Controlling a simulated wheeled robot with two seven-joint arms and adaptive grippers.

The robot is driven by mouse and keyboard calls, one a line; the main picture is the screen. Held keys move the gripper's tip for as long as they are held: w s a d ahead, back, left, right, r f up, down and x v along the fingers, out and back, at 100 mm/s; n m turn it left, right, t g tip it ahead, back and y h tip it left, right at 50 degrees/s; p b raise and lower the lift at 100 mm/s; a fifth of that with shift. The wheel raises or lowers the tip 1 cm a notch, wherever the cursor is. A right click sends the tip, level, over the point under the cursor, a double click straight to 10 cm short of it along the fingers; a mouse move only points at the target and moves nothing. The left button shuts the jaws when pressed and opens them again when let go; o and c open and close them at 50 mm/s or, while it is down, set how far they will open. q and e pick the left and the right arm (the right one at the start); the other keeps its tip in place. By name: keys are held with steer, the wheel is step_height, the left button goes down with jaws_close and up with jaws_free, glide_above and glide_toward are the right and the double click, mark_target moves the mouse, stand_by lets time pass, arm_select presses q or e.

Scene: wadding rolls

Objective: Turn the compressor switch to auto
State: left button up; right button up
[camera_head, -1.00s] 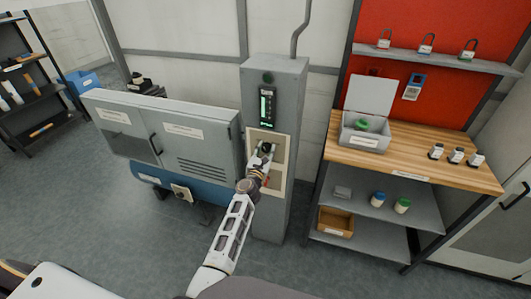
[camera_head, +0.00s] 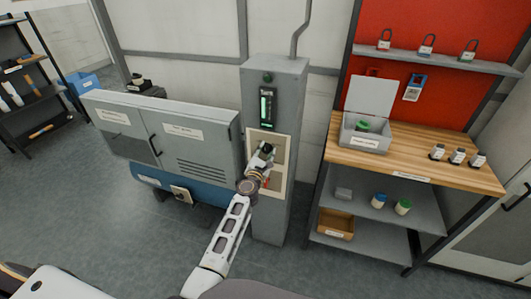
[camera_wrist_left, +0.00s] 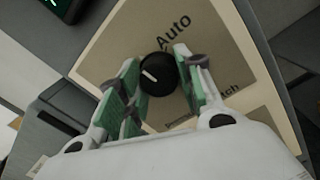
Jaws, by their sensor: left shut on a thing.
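The compressor switch is a round black knob (camera_wrist_left: 158,74) with a white line, on a beige plate (camera_wrist_left: 118,42). In the left wrist view the line points to the picture's upper left. The printed word "Auto" (camera_wrist_left: 173,33) lies above and to the right of the knob. My left gripper (camera_wrist_left: 157,70) has its green-padded fingers on either side of the knob and is shut on it. My right gripper is not in view.
The grey compressor housing (camera_head: 205,150) stands left of the cabinet. A wooden-topped bench (camera_head: 410,155) with an open grey box (camera_head: 364,142) stands to the right. Open floor (camera_head: 110,220) lies to the front left.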

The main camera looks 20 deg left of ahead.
arm_select(q)
steer(key=shift+f+m, duration=0.1)
steer(key=shift+m, duration=0.4)
steer(key=m, duration=0.4)
steer(key=shift+m+h+b, duration=0.3)
steer(key=shift+h, duration=0.1)
steer(key=m, duration=0.4)
steer(key=shift+m, duration=0.6)
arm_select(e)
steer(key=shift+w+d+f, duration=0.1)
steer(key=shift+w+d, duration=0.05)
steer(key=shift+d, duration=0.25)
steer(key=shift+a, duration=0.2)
arm_select(q)
steer(key=o, duration=1)
steer(key=shift+o, duration=0.2)
